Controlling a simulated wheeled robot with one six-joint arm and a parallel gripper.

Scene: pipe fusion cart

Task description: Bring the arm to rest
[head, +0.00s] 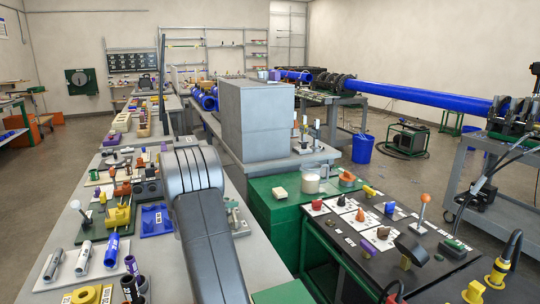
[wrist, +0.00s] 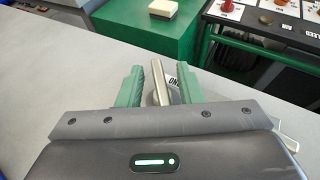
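My gripper (wrist: 159,82) shows in the wrist view with its two green fingers spread apart. A grey metal lever or handle (wrist: 160,84) stands between the fingers, with a gap on each side. A pale grey-green fixture (head: 238,218) shows just right of the arm. I cannot tell whether the fingers touch the lever's base.
The grey bench (wrist: 60,95) is clear left of the gripper. A green cabinet (head: 283,206) with a cream block (head: 280,193) stands beyond it. A black panel table (head: 345,240) with knobs is at right. Blue blocks, yellow parts and tubes crowd the bench left of my arm.

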